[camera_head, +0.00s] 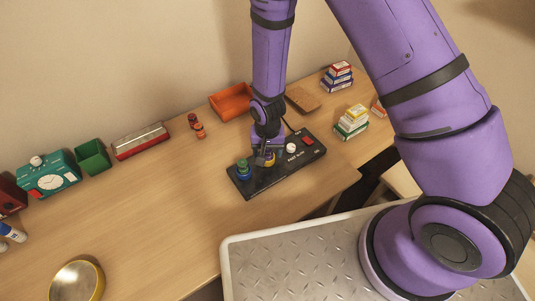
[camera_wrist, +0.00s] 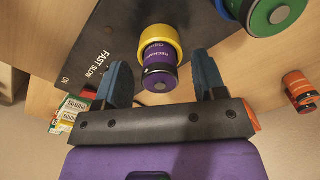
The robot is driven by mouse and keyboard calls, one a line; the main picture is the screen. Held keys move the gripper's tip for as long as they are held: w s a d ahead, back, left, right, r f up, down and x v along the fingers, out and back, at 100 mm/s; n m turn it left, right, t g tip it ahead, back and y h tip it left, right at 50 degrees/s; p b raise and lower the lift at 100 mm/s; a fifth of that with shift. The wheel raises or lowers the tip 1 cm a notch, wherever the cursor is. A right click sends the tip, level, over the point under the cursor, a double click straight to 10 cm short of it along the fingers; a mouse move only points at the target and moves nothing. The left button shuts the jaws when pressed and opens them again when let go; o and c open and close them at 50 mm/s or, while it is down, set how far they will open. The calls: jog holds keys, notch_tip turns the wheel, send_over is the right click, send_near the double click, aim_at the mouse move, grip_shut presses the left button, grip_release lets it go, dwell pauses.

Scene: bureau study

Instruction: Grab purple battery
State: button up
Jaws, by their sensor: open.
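The purple battery (camera_wrist: 160,78) stands in a yellow ring-shaped holder (camera_wrist: 159,38) on a black charger panel (camera_wrist: 110,30) marked "FAST SLOW" in the wrist view. My gripper (camera_wrist: 162,80) is open, its two blue-grey fingers on either side of the battery with a gap to each. The battery is not gripped. In the head view my gripper (camera_head: 266,158) is over the middle of the black panel (camera_head: 285,170), next to the yellow holder (camera_head: 270,159); the purple battery is hidden or too small to tell there.
A green battery (camera_wrist: 278,12) in a blue holder is beside it; it also shows in the head view (camera_head: 242,165). Orange batteries (camera_head: 198,130) lie farther left. An orange tray (camera_head: 232,102), green bin (camera_head: 93,157) and stacked boxes (camera_head: 351,122) line the desk.

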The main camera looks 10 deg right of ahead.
jog(key=shift+f, duration=0.3)
jog(key=c, duration=1)
jog(key=shift+c, duration=0.2)
